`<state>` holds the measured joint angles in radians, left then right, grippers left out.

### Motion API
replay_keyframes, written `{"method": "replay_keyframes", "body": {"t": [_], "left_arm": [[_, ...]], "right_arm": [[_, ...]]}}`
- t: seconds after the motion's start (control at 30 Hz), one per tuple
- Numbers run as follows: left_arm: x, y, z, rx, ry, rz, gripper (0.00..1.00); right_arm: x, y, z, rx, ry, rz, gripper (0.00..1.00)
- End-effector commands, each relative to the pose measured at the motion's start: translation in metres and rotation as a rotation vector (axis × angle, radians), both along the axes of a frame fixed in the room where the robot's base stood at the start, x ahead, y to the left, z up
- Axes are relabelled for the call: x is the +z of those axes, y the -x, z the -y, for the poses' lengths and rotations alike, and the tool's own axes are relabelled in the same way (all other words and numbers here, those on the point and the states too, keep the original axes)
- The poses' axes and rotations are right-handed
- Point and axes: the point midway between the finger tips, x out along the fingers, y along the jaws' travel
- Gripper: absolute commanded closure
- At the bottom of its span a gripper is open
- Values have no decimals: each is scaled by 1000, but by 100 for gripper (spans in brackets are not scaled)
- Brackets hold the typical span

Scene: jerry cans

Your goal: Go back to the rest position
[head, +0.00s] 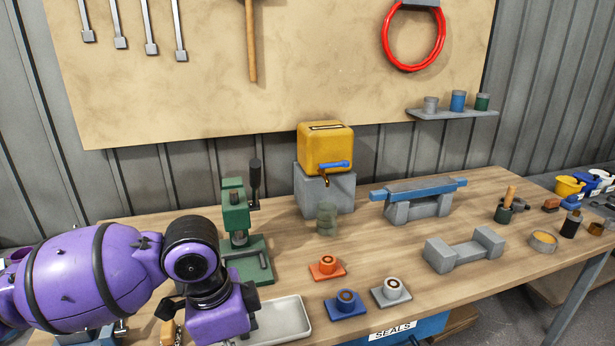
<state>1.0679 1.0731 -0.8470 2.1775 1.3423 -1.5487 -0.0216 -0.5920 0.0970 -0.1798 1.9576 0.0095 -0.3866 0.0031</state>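My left arm comes in from the left, and my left gripper (210,318) hangs over the near left of the workbench (390,237). Its purple body and black side parts show, but its fingertips are hidden or cut off, so its opening cannot be told. My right gripper is not in view. A yellow can-like box (325,150) with a blue lever on its front stands on a grey block (324,190) at the back of the bench, apart from my gripper.
A green press (236,215) stands behind my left gripper, and a white tray (283,322) lies beside it. Orange (327,267), blue (346,303) and grey (390,291) seal holders stand in the front middle. Grey supports (464,249) stand right. A pegboard-like panel (300,90) hangs behind.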

Motion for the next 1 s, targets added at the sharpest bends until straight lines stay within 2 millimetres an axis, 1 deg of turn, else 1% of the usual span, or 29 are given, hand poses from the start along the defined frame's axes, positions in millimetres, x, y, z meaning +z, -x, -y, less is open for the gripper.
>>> {"method": "replay_keyframes", "body": {"t": [0.03,0.17,0.33,0.43,0.53,0.57,0.67,0.77,0.8,0.87,0.9,0.97,1.0], "left_arm": [[-14,2,12,12,44,-2,23],[-45,2,40,61,167,17,23],[-92,4,79,188,368,57,23],[-118,5,94,302,482,94,23],[-145,8,96,434,571,139,23],[-153,10,95,475,592,154,23],[-181,19,81,621,640,210,23],[-210,36,58,768,651,273,23],[-223,45,45,828,646,299,23],[-241,63,25,911,626,342,23],[-253,78,11,965,605,368,23],[-269,101,-11,1034,567,406,23],[-278,118,-24,1074,538,429,23]], "right_arm": [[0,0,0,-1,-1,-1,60],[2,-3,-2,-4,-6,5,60],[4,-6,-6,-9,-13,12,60],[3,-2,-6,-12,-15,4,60],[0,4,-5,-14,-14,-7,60],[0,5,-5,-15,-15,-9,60],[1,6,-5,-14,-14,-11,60],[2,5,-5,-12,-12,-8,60],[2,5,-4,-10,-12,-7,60],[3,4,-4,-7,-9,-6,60],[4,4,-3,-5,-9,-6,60],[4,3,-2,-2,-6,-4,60],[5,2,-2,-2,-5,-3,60]]}}
